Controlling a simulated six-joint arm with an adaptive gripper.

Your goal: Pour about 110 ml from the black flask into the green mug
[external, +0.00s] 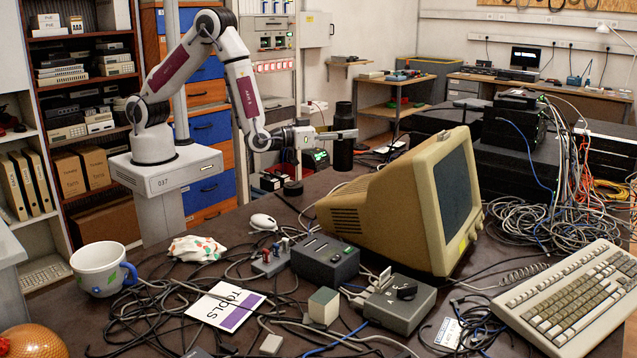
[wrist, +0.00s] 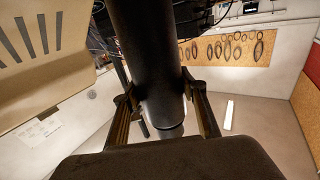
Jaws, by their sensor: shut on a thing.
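The black flask (external: 343,155) is upright behind the beige monitor. My gripper (external: 338,135) is shut around its upper middle from the left. In the wrist view the flask (wrist: 148,60) runs between the two fingers of my gripper (wrist: 160,105). I cannot tell whether its base touches the table. A white mug (external: 97,273) with a blue handle and coloured patches stands upright at the front left, well apart from the flask. I see no plainly green mug. The inside of the flask is hidden.
The beige monitor (external: 400,205) stands right of the flask. A small black disc (external: 293,188) lies left of it.

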